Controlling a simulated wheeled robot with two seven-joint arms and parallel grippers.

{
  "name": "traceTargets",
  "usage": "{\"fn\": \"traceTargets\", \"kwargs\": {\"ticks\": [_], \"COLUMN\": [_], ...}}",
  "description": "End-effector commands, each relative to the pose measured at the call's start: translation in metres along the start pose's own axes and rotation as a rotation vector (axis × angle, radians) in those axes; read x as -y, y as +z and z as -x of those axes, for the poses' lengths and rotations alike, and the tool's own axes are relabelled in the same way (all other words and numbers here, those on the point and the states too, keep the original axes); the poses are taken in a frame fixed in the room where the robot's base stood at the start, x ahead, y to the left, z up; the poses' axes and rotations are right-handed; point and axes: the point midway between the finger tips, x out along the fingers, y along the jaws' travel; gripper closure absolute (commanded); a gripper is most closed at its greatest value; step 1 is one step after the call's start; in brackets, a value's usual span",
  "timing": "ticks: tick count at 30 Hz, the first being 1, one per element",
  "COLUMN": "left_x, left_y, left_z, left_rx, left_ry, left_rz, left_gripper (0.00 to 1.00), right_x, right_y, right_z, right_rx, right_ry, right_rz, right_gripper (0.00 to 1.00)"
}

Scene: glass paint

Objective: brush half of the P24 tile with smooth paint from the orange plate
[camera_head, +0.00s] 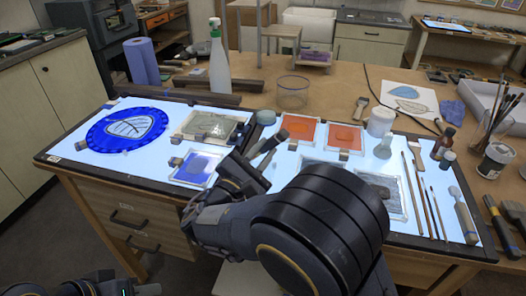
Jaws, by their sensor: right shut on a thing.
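My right gripper (236,178) is over the lit panel (118,165), right of a blue tile (197,168). It is shut on a dark-handled tool (271,142), apparently a brush; my arm hides much of it, and I cannot tell whether its tip touches anything. Two orange-red squares (298,127) (344,137) lie behind and right of it; I cannot tell which is the orange plate. A grey textured tile (208,127) lies behind left, another grey one (388,190) right, partly behind my arm. No P24 label is readable. My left gripper (100,289) shows only partly at the bottom left edge.
Several brushes (433,197) lie at the right. Brushes stand in a jar (496,158).

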Motion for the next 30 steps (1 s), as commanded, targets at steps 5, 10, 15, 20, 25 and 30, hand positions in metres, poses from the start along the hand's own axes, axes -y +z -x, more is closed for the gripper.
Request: {"fn": "traceTargets", "kwargs": {"ticks": [5, 10, 15, 20, 25, 30], "left_x": [0.0018, 0.0015, 0.0017, 0.0023, 0.0029, 0.003], "left_y": [0.002, 0.0016, 0.0019, 0.0025, 0.0032, 0.0033], "left_z": [-0.004, -0.0032, -0.0037, -0.0049, -0.0063, -0.0066], "left_rx": [0.0, 0.0, 0.0, 0.0, 0.0, 0.0], "left_ry": [0.0, 0.0, 0.0, 0.0, 0.0, 0.0], "left_rz": [0.0, 0.0, 0.0, 0.0, 0.0, 0.0], "left_gripper": [0.64, 0.64, 0.64, 0.64, 0.64, 0.64], "right_x": [0.0034, 0.0029, 0.0033, 0.0045, 0.0058, 0.0061], "right_y": [-0.0044, -0.0036, -0.004, -0.0055, -0.0072, -0.0075], "right_z": [0.0011, 0.0008, 0.0009, 0.0012, 0.0016, 0.0017], "right_rx": [0.0, 0.0, 0.0, 0.001, 0.0, 0.0], "right_ry": [0.0, 0.0, 0.0, 0.0, 0.0, 0.0], "right_rz": [0.0, 0.0, 0.0, 0.0, 0.0, 0.0], "right_gripper": [1.0, 1.0, 1.0, 1.0, 1.0, 1.0]}}
